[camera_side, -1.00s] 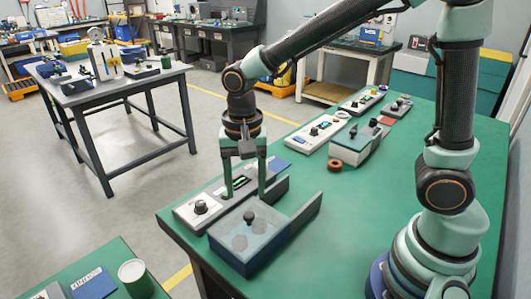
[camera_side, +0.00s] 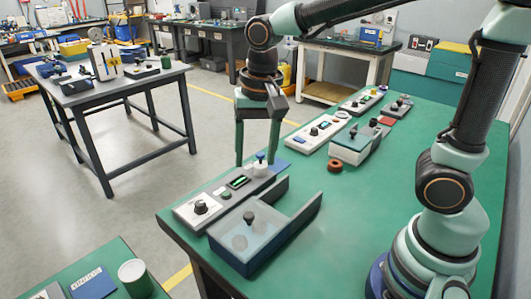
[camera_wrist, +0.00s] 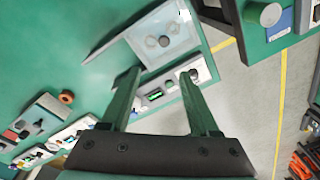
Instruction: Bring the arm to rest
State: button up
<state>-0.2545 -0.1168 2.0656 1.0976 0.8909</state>
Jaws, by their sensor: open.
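My gripper (camera_side: 256,163) is open and empty, with its two green fingers pointing down above the far end of a white control unit (camera_side: 183,213) on the green bench. The unit has a black knob, a lit green display and a blue-topped knob. In the wrist view my gripper (camera_wrist: 158,75) has its fingers apart, with the control unit (camera_wrist: 172,83) showing between and beyond them. A clear-lidded box (camera_side: 248,236) with a black knob sits beside the unit at the bench's front corner, and it also shows in the wrist view (camera_wrist: 165,42).
More white control units (camera_side: 313,133) and another box (camera_side: 352,147) stand farther along the green bench (camera_side: 400,180). A brown ring (camera_side: 335,165) lies near them. A grey side table (camera_side: 110,80) holds devices at left. The bench's middle is clear.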

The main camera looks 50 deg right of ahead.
jog(key=s+d+r+n+t, duration=0.3)
jog(key=s+d+n+t, duration=0.1)
jog(key=d+n, duration=0.3)
jog(key=shift+s+d+t, duration=0.3)
jog(key=shift+s+d, duration=0.1)
jog(key=shift+d, duration=0.45)
jog(key=shift+o, duration=0.3)
